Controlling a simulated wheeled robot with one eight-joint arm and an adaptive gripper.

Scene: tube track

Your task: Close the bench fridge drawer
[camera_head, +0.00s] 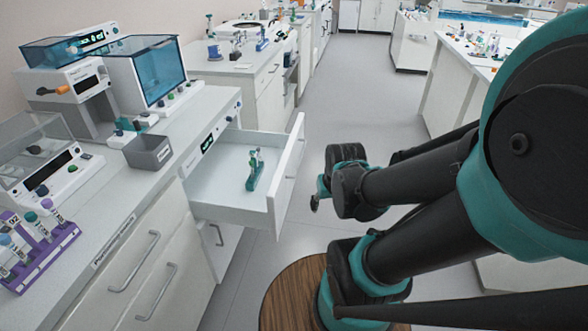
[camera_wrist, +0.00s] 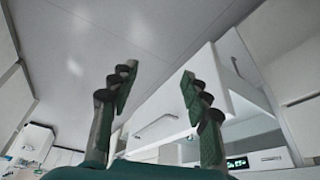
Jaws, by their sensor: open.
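The bench fridge drawer (camera_head: 218,205) is pulled out from the white bench in the head view. Its front panel (camera_head: 287,172) stands out over the aisle, and its outer face is turned away. A green rack (camera_head: 254,172) holding a tube stands inside it. My gripper (camera_head: 315,198) is to the right of the front panel, apart from it and partly hidden by my arm. In the wrist view, my gripper (camera_wrist: 158,78) is open with nothing between the fingers. White panels and a curved handle (camera_wrist: 155,125) show beyond them; I cannot tell which drawer they belong to.
The bench top carries a grey bin (camera_head: 148,152), a blue-windowed machine (camera_head: 150,75) and a purple tube rack (camera_head: 38,250). Closed cabinets with handles (camera_head: 135,262) lie below. A round wooden stool top (camera_head: 290,295) is below my arm. The aisle floor (camera_head: 350,90) beyond is clear.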

